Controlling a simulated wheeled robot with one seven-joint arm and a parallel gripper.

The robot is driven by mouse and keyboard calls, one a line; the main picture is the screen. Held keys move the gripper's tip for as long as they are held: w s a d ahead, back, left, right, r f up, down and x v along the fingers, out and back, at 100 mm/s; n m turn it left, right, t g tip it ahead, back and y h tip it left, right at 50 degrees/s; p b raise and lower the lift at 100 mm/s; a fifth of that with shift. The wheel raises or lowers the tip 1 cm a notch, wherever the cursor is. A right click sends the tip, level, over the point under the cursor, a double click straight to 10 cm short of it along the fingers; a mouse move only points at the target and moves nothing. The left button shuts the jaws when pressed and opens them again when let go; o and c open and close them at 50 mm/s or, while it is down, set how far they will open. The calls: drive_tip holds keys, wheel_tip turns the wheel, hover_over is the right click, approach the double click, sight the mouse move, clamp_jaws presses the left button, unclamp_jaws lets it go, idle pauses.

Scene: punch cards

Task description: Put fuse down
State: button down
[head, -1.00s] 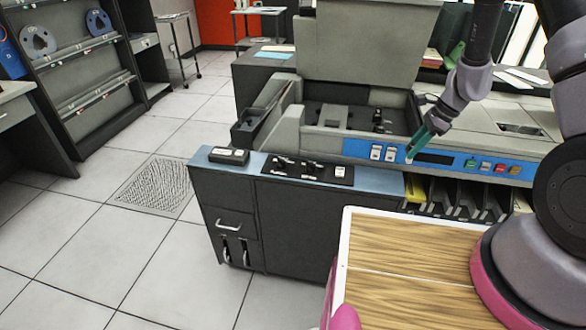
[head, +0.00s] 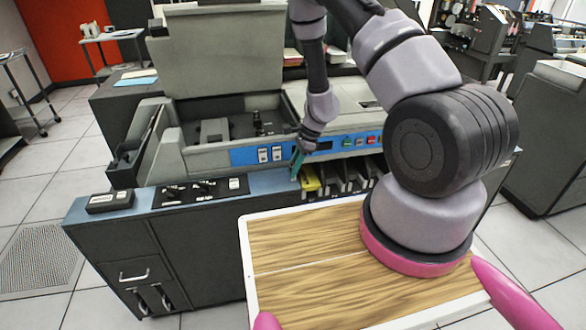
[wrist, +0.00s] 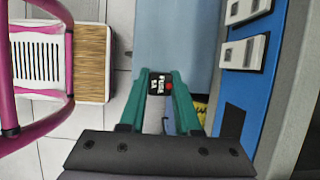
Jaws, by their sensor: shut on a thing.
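The fuse (wrist: 160,84) is a small black block with white lettering and a red dot. It sits between the green fingertips of my gripper (wrist: 162,92) in the wrist view. My gripper is shut on it. In the head view my gripper (head: 297,164) is at the right end of the blue ledge (head: 262,183), in front of the machine's blue control panel. The fuse is too small to make out there. The pale blue ledge also shows ahead of the fingertips in the wrist view (wrist: 175,35). I cannot tell whether the fuse touches it.
A black switch plate (head: 200,192) and a dark box (head: 110,201) take up the ledge's left and middle. Card slots, one with a yellow card (head: 310,180), lie just right of my gripper. The control panel (head: 245,156) rises behind. Bare ledge lies between switch plate and gripper.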

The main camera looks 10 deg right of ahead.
drive_tip(key=shift+f, duration=0.15)
drive_tip(key=c, duration=0.6)
unclamp_jaws()
